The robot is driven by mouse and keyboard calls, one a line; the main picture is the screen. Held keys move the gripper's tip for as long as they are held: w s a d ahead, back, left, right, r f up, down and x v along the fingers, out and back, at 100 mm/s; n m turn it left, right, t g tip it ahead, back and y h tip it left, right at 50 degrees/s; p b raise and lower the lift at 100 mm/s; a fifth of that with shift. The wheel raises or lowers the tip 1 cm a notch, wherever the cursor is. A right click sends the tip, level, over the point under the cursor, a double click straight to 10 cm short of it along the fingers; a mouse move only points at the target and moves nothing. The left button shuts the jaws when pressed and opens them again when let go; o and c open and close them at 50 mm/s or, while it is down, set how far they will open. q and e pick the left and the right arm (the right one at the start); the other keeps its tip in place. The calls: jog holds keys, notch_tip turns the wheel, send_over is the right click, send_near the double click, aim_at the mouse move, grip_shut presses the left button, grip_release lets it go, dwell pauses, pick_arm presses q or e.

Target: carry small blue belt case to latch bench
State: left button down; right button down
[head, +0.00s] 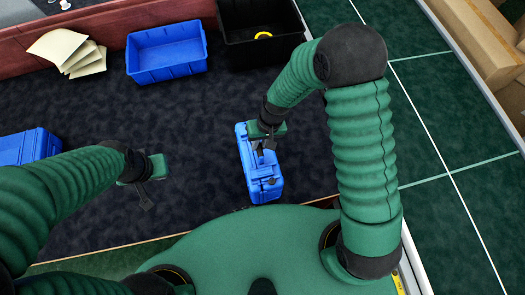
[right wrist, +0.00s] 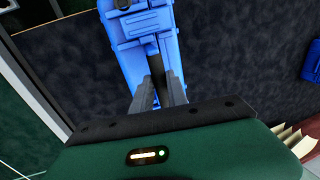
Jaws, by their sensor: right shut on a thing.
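A small blue case (head: 258,172) with a handle and latches stands below my right gripper (head: 265,152) in the head view. My right gripper is shut on the case at its handle. In the right wrist view the blue case (right wrist: 143,40) shows at the top, between and beyond the two fingers (right wrist: 160,92). My left gripper (head: 147,196) hangs over the dark surface, apart from any object; its finger gap is unclear. I cannot make out which surface is the latch bench.
A blue bin (head: 166,68) and a black bin (head: 235,58) with a yellow ring stand at the back. Tan sheets (head: 68,52) lie at the far left. Another blue case (head: 25,147) is at the left edge. Cardboard boxes (head: 485,40) are at the right. The dark surface (head: 190,135) between is clear.

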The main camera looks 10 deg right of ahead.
jog(key=b+x, duration=0.3)
jog(key=shift+d+f, duration=0.25)
jog(key=shift+f, duration=0.15)
jog(key=shift+r, duration=0.2)
jog(key=c, duration=1.8)
grip_release()
jog(key=shift+f, duration=0.15)
jog(key=o, duration=0.5)
jog(key=shift+s, duration=0.1)
jog(key=b+v, duration=0.3)
jog(key=v, duration=0.9)
jog(key=s+d+t+h, duration=0.2)
jog(key=s+d+t, duration=0.1)
jog(key=s+d, duration=0.55)
notch_tip(320, 180, down, 11)
jog(key=b, duration=1)
jog(key=shift+w+a+g+b, duration=0.2)
jog(key=shift+a+g+b, duration=0.1)
jog(key=shift+b, duration=0.1)
